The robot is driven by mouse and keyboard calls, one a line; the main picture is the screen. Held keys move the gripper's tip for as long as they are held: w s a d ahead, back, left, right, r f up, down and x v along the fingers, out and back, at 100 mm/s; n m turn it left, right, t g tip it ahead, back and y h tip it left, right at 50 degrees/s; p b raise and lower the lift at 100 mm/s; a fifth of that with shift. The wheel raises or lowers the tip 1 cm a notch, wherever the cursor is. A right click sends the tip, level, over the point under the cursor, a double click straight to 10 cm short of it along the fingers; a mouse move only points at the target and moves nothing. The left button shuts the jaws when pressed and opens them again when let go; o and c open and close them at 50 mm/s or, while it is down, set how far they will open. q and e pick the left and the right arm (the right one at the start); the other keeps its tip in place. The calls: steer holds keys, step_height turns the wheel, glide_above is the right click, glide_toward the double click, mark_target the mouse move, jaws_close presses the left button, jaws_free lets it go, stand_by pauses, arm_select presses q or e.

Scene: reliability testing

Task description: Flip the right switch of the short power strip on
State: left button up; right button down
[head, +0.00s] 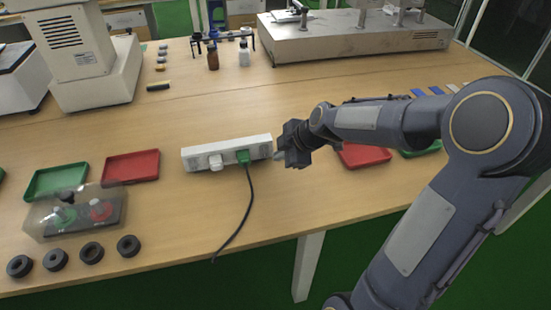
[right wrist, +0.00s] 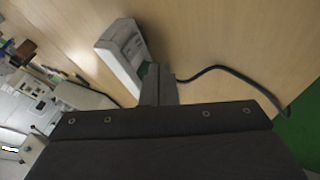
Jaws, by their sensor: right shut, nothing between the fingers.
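The short white power strip (head: 227,153) lies on the wooden table, with a white plug (head: 215,162) and a green plug (head: 243,157) in it. A dark cable runs from the green plug toward the table's front edge. My right gripper (head: 281,155) is shut and empty at the strip's right end. In the right wrist view its fingers (right wrist: 158,86) are together beside the strip (right wrist: 121,52), overlapping its near end. I cannot tell whether they touch it. The switches are too small or hidden to read. My left gripper is not in view.
A red tray (head: 131,166) and a green tray (head: 57,180) lie to the left. A clear-covered button box (head: 75,212) and several black rings (head: 92,253) stand at front left. Another red tray (head: 364,156) is behind my right arm. The table in front of the strip is clear except for the cable.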

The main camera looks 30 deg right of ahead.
steer(key=v, duration=0.5)
steer(key=shift+s+d+r, duration=0.1)
steer(key=shift+s+r, duration=0.05)
steer(key=shift+r, duration=0.15)
steer(key=f+b, duration=0.1)
steer(key=b, duration=0.1)
steer(key=shift+s+f+g+b, duration=0.15)
steer(key=shift+f+g+b, duration=0.05)
steer(key=shift+g+b, duration=0.1)
